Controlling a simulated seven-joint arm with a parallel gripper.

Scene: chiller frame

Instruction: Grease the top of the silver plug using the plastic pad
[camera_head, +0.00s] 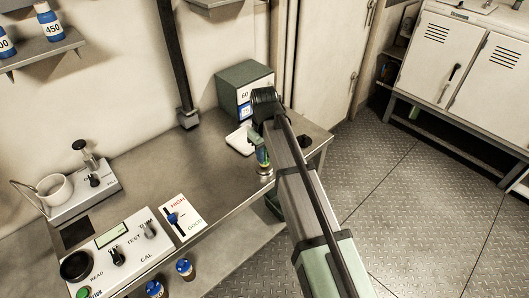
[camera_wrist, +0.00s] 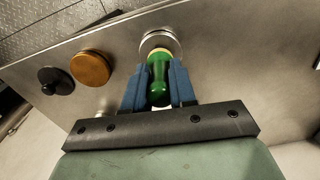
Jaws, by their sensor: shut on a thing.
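The silver plug (camera_wrist: 160,38) is a round metal disc on the table, directly beyond the pad's end. The pad is over the plug's top and partly hides it; I cannot tell whether they touch. In the head view, my gripper (camera_head: 262,150) holds the handle roughly upright above the silver plug (camera_head: 265,176), near the table's front right edge.
A brass plug (camera_wrist: 91,67) and a black knobbed plug (camera_wrist: 55,80) stand in a row with the silver one. A white tray (camera_head: 240,141) and a grey-green box (camera_head: 244,82) are behind my gripper. A control panel (camera_head: 112,262) is at the front left. The table's middle is clear.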

